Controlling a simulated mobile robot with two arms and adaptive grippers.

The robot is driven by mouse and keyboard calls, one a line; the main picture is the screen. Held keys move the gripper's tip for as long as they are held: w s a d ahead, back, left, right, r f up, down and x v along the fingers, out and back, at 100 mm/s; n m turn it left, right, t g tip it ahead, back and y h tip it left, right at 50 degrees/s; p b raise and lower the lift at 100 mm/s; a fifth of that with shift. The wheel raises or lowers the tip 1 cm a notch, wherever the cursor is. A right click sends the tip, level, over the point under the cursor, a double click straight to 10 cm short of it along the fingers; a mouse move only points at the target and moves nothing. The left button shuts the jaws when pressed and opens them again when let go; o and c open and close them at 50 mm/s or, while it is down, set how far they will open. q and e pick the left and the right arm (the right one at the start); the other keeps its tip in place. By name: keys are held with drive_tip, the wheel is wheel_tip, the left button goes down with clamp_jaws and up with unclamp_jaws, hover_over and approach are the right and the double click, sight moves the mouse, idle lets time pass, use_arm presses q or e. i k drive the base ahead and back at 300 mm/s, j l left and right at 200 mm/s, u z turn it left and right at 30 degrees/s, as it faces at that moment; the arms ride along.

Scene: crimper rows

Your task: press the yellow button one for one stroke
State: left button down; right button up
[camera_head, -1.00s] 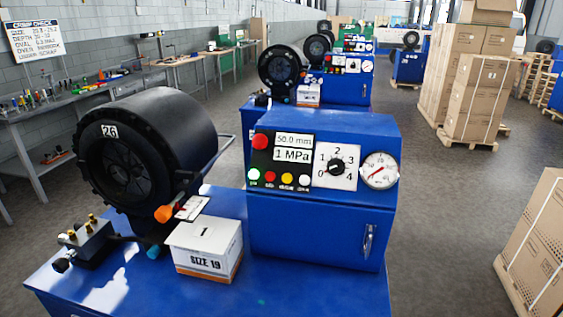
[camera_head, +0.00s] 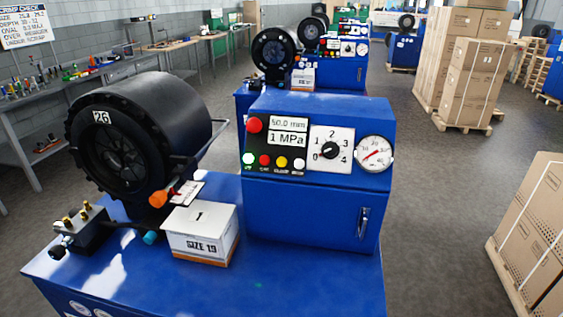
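The yellow button (camera_head: 282,162) is on the black control panel of the blue crimper cabinet (camera_head: 312,215). It sits in a row between a red button (camera_head: 265,160) and a white button (camera_head: 299,164), with a green button (camera_head: 249,158) at the far left. A larger red button (camera_head: 253,125) is above. The display (camera_head: 287,131) reads 50.0 mm and 1 MPa. The dial (camera_head: 331,149) and the pressure gauge (camera_head: 374,153) are to the right. Neither of my grippers shows in the head view.
The black crimper head (camera_head: 125,140) marked 26 stands left of the panel. A white box (camera_head: 201,232) marked SIZE 19 sits on the blue bench in front. Stacked cartons (camera_head: 466,80) and a strapped carton (camera_head: 535,245) stand right. Grey floor is clear between.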

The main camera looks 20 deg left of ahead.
sight(282, 161)
drive_tip(key=j, duration=0.65)
drive_tip(key=j+z, duration=0.15)
drive_tip(key=j, duration=0.5)
drive_tip(key=k+j, duration=0.1)
drive_tip(key=j, duration=0.55)
drive_tip(key=j+z, duration=0.15)
drive_tip(key=j, duration=0.5)
drive_tip(key=k, duration=0.05)
